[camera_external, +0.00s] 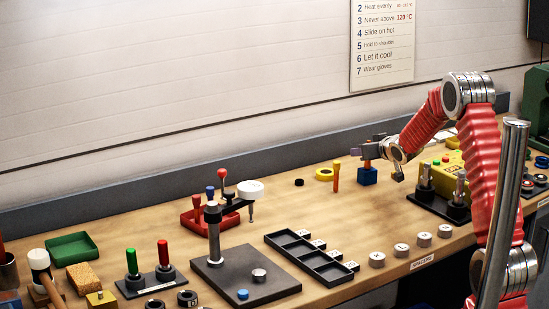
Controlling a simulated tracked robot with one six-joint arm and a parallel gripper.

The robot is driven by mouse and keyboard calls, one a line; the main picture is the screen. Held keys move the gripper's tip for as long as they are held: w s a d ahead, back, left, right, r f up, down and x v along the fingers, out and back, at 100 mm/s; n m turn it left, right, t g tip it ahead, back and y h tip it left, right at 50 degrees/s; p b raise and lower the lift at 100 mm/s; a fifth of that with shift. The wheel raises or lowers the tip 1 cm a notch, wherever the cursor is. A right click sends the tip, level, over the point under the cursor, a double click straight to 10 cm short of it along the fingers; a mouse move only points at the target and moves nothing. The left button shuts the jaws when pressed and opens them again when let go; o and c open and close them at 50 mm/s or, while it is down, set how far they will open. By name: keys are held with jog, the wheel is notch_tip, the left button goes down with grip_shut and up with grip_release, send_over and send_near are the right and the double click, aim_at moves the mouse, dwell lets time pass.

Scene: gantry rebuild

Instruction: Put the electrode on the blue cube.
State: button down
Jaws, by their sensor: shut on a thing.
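The blue cube (367,176) stands on the bench right of centre. My gripper (366,151) is right above it, reaching in from the right, with its jaws shut on a small orange piece (367,163), which seems to be the electrode. The piece shows just below the jaws, over the top of the cube; its upper part is hidden by the jaws. I cannot tell whether it touches the cube or hangs just above it.
An upright orange stick (337,177) stands close left of the cube. A yellow ring (324,174) and a black ring (299,183) lie further left. A black divided tray (312,258) and several round weights lie in front. Bare bench lies between.

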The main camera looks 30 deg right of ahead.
jog(key=c, duration=1.6)
grip_release()
jog(key=shift+o, duration=0.2)
jog(key=v, duration=1.2)
